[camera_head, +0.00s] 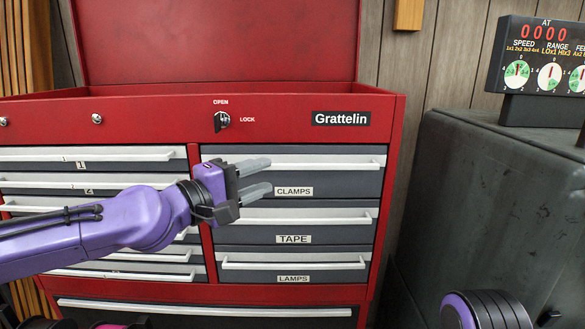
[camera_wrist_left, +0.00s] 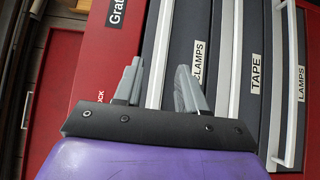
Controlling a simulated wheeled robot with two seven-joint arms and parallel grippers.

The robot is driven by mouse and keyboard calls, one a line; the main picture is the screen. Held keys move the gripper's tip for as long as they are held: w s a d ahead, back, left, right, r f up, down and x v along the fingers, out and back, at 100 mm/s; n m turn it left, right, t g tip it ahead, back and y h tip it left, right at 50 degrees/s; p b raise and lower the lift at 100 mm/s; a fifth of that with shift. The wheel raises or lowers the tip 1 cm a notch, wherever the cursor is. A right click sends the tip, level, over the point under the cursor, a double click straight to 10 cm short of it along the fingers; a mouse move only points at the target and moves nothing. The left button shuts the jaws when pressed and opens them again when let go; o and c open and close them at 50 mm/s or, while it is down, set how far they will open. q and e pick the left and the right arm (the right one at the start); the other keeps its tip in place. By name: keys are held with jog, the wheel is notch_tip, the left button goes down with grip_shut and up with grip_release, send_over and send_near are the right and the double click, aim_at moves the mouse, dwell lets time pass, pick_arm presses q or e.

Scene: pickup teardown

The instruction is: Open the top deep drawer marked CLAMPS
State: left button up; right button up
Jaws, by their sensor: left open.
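The CLAMPS drawer (camera_head: 340,184) is the top deep drawer in the right column of the red tool chest. It looks shut, and its pale handle bar (camera_head: 335,164) runs along its upper edge. My left gripper (camera_head: 268,177) is open and empty in front of the drawer's left end, its grey fingers pointing right, one above the other. In the left wrist view the CLAMPS label (camera_wrist_left: 199,62) shows beyond the open fingers, and the handle (camera_wrist_left: 158,55) passes between them; I cannot tell whether they touch it. My right gripper is out of view.
The TAPE drawer (camera_head: 340,236) and the LAMPS drawer (camera_head: 340,276) sit below and look shut. A lock (camera_head: 222,120) with a key is above, between OPEN and LOCK marks. A dark cabinet (camera_head: 480,200) with a dial panel (camera_head: 545,58) stands at the right.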

aim_at(292, 168)
pick_arm(q)
jog(key=p+x, duration=0.1)
jog(key=x, duration=0.3)
jog(key=p+x, duration=0.1)
jog(key=x, duration=0.4)
jog(key=shift+w+d+f, duration=0.15)
jog(key=shift+f, duration=0.1)
grip_shut()
